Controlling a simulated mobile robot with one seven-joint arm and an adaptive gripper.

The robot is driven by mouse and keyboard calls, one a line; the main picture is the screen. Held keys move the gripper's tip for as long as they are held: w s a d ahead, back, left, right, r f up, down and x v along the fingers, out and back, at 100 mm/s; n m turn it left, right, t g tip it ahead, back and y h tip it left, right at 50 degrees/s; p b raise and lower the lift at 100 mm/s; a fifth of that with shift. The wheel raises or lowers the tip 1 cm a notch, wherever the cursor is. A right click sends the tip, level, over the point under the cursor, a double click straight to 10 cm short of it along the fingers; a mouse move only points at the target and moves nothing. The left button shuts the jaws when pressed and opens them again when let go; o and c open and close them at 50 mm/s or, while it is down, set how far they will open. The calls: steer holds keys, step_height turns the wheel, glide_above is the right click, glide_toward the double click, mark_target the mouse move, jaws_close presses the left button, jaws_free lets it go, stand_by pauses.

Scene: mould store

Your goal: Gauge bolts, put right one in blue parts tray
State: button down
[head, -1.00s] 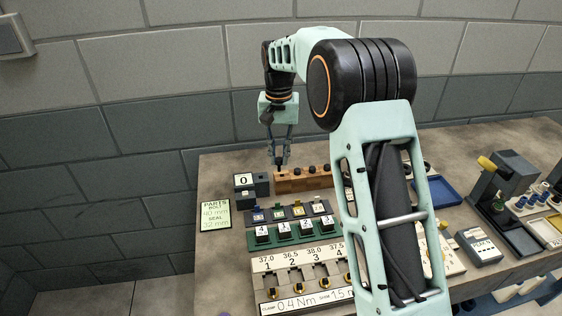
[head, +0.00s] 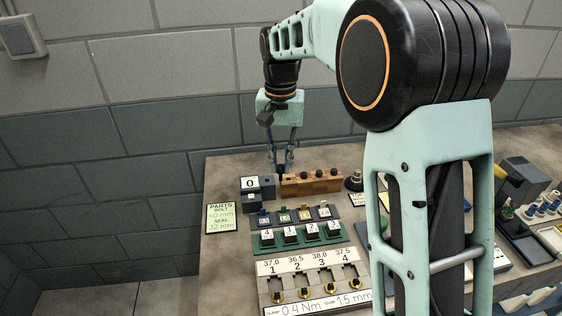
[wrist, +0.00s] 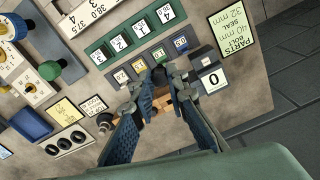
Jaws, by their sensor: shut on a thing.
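My gripper (head: 281,166) points down at the left end of the wooden block (head: 318,186). Its fingers are shut on a small dark thing, which looks like a bolt from the block; the fingers hide most of it. In the wrist view my gripper (wrist: 164,84) covers much of the block. Other black bolt heads (head: 318,174) stand in the block to the right. The grey gauge (head: 250,184) shows 0, just left of my gripper. The blue parts tray (wrist: 28,121) lies apart from the block in the wrist view; my arm mostly hides it in the head view.
A card (head: 221,217) reads bolt 40 mm, seal 32 mm. Nearer the head camera are a dark rack of coloured pieces (head: 296,217), a green rack numbered 4, 1, 2, 3 (head: 299,240) and a clamp board (head: 310,268). A wall stands close behind the bench.

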mark_target(281, 165)
steer(key=shift+r+p, duration=2.35)
steer(key=shift+r, duration=0.6)
steer(key=shift+w+f, duration=0.1)
